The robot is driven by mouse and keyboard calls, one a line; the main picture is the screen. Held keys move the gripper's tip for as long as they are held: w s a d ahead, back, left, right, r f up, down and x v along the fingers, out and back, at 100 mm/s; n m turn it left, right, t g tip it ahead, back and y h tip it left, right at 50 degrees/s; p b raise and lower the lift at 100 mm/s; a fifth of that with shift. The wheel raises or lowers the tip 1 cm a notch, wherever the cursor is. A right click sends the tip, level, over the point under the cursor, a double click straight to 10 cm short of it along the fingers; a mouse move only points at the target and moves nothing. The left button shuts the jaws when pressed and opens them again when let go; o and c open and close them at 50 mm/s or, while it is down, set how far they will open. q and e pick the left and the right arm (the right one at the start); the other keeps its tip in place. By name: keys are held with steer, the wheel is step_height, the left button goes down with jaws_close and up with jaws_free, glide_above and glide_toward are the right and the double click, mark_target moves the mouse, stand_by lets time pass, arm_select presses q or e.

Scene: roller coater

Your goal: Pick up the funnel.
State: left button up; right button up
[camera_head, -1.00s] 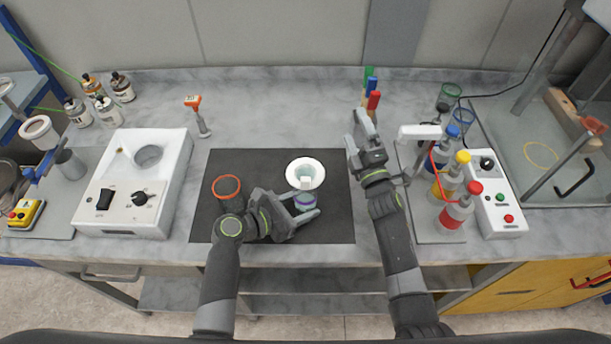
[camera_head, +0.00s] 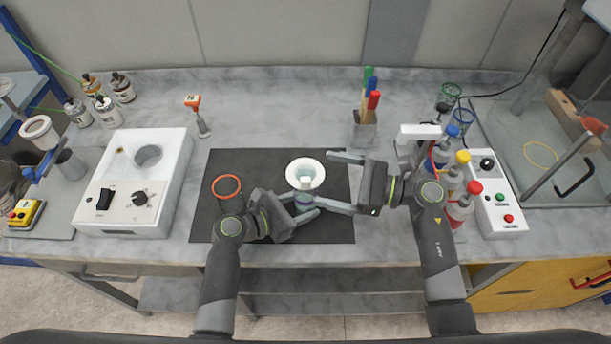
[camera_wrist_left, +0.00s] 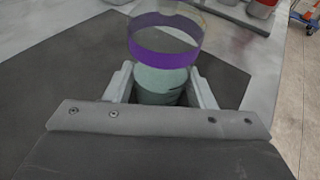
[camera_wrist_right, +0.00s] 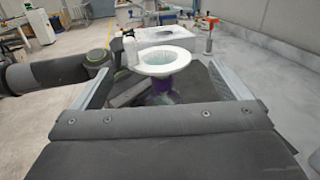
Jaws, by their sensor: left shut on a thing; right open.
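The funnel (camera_head: 305,163) is white with a wide round rim. It sits upright on a jar above the dark mat. In the right wrist view the funnel (camera_wrist_right: 165,63) shows ahead, between the spread fingers. My left gripper (camera_head: 303,208) is shut on the greenish jar (camera_wrist_left: 160,82), which carries a purple band (camera_wrist_left: 165,42). My right gripper (camera_head: 338,182) is open and empty, just right of the funnel, its fingers pointing left towards it. The funnel's lower part is partly hidden in the head view.
An orange ring (camera_head: 226,186) is on the dark mat (camera_head: 240,162), left of the funnel. A white device (camera_head: 128,195) stands left. A pen holder (camera_head: 364,130) stands behind my right gripper, and several bottles (camera_head: 462,165) stand to the right. The back middle of the bench is clear.

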mark_target(303, 172)
steer(key=x, duration=0.6)
steer(key=shift+a, duration=0.4)
steer(key=c, duration=1)
step_height(303, 172, up, 10)
arm_select(q)
steer(key=o, duration=1)
steer(key=shift+a, duration=0.1)
steer(key=v, duration=1.1)
steer(key=shift+s+a+r, duration=0.25)
steer(key=shift+a, duration=0.1)
arm_select(e)
steer(key=shift+f, duration=0.1)
